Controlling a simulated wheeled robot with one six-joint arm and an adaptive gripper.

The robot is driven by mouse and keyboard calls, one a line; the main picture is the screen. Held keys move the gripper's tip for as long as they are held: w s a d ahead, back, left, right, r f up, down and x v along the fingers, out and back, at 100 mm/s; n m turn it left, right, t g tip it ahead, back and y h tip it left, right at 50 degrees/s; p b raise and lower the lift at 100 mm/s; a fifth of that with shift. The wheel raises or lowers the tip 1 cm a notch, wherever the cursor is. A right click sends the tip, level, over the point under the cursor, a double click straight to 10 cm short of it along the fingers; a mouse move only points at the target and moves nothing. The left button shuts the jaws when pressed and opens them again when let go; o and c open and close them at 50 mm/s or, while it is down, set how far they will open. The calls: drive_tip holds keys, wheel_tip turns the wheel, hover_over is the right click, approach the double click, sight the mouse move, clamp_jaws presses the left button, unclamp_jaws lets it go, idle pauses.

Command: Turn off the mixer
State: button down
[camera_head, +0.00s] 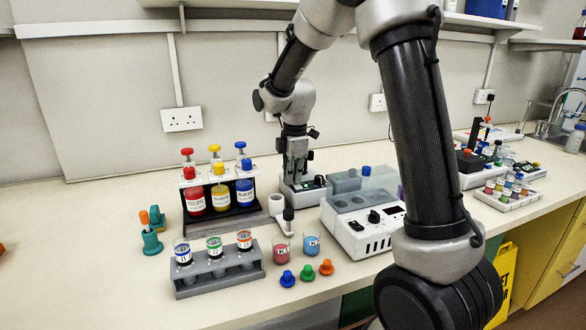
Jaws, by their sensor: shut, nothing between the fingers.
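A small white device (304,196) with a dark top and a small green spot stands at the back of the bench, left of a larger white unit. I take it to be the mixer, but cannot be sure. My gripper (295,176) points down just over its dark top, fingers together and empty. Whether the fingertips touch it, I cannot tell. The larger white unit (361,240) has a clear lid, a black knob and a switch on its front. My arm hides part of its right side.
A rack with red, yellow and blue bottles (232,219) stands left of the gripper. A grey rack (217,282) of vials, two beakers and coloured stoppers are in front. More devices and a vial tray (508,203) are at right. The far-left bench is mostly clear.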

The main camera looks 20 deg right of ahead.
drive_tip(key=shift+f, duration=0.1)
drive_tip(key=shift+w+f, duration=0.1)
drive_tip(key=shift+f, duration=0.15)
idle(0.4)
drive_tip(key=shift+s+r, duration=0.2)
drive_tip(key=shift+s, duration=0.6)
drive_tip(key=shift+r, duration=0.35)
wheel_tip(320, 180, up, 13)
drive_tip(key=s, duration=0.1)
drive_tip(key=shift+s, duration=0.35)
drive_tip(key=shift+r, duration=0.1)
